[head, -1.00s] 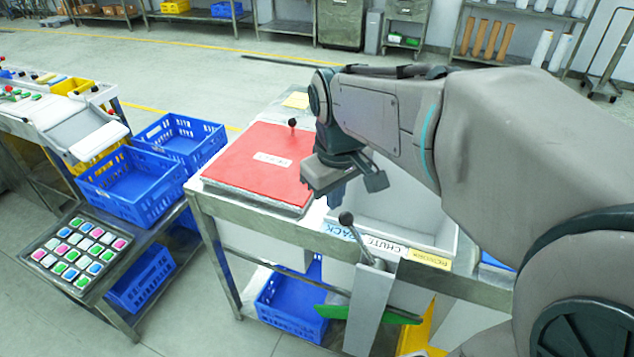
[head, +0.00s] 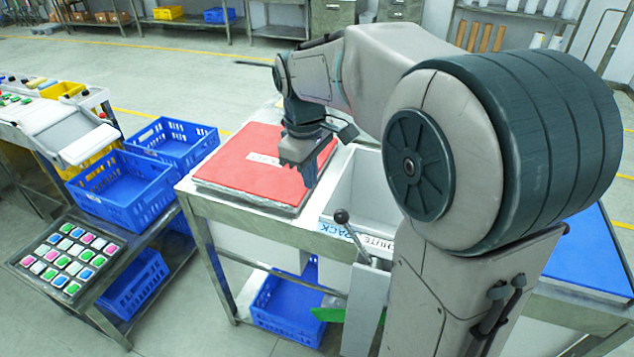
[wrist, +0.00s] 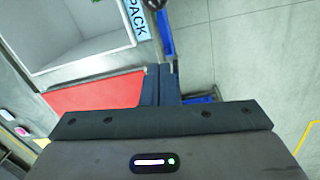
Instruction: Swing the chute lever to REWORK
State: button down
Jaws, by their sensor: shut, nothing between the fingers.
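The chute lever (head: 352,236) is a metal rod with a dark ball knob (head: 341,216) at its top. It leans left, with the knob by the PACK label (head: 333,230). The CHUTE label (head: 378,243) is partly hidden by my arm. The REWORK label is hidden in the head view now. My gripper (head: 312,178) is shut and empty, pointing down above the right edge of the red panel, behind and left of the knob and apart from it. In the wrist view the gripper fingers (wrist: 160,88) show together, and the PACK label (wrist: 136,20) is at the top.
The white bin (head: 352,190) lies behind the lever. The red panel (head: 245,165) is on the bench left of the gripper. Blue crates (head: 125,185) stand further left. A green flap (head: 330,314) is below the lever. A blue panel (head: 590,255) is at the right.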

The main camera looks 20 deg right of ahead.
jog(key=s+d+f+p, duration=0.1)
jog(key=s+d+f, duration=0.1)
jog(key=f, duration=0.5)
jog(key=shift+s+d, duration=0.25)
jog(key=shift+d, duration=0.25)
jog(key=shift+r, duration=0.1)
